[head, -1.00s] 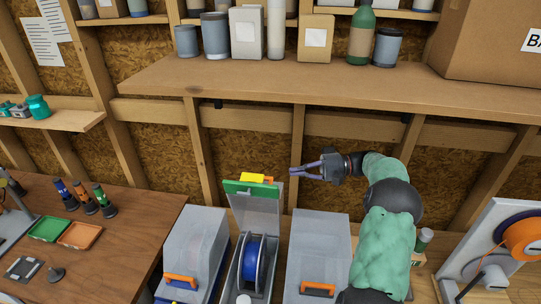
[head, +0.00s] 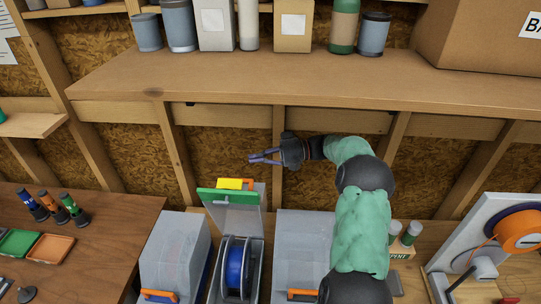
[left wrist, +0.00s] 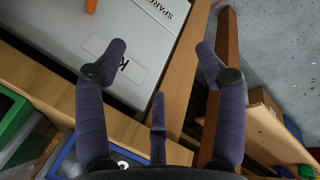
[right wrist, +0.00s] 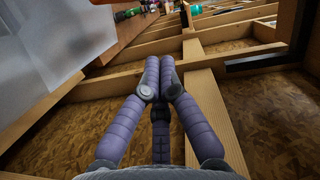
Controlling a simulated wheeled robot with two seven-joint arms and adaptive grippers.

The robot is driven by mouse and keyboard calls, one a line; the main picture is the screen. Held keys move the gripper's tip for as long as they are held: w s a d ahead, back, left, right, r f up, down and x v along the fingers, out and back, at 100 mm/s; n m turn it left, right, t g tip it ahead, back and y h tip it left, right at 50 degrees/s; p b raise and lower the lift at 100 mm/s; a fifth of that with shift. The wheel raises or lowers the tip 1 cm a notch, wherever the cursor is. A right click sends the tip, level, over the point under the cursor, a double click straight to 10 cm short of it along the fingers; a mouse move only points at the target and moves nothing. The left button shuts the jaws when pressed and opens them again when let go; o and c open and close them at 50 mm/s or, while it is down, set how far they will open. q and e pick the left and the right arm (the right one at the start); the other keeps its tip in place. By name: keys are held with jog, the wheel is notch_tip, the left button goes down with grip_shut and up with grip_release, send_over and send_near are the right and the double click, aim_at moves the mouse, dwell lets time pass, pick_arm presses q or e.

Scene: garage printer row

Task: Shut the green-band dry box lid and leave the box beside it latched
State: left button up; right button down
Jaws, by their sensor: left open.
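The green-band dry box (head: 250,270) stands with its lid (head: 235,215) raised; the green band (head: 228,197) runs along the lid's upper edge, with a yellow and orange latch there. A blue spool (head: 235,265) sits inside. The neighbouring boxes on the left (head: 178,250) and right (head: 303,240) have their lids down, with orange latches at the front. My right gripper (head: 252,158) is above and behind the raised lid's top edge, apart from it; its fingers are together and empty in the right wrist view (right wrist: 162,62). My left gripper (left wrist: 161,50) is open and empty, outside the head view.
A wooden shelf (head: 290,75) with jars and cartons runs above my right gripper. Wall studs are behind it. A grey case with a SPARE label (left wrist: 110,50) lies below my left gripper. A printer with an orange spool (head: 517,232) stands at the right.

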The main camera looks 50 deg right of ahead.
jog(key=a, duration=0.4)
jog(key=shift+f, duration=0.4)
jog(key=shift+s+a+f, duration=0.25)
jog(key=shift+s+a, duration=0.15)
jog(key=shift+a, duration=0.15)
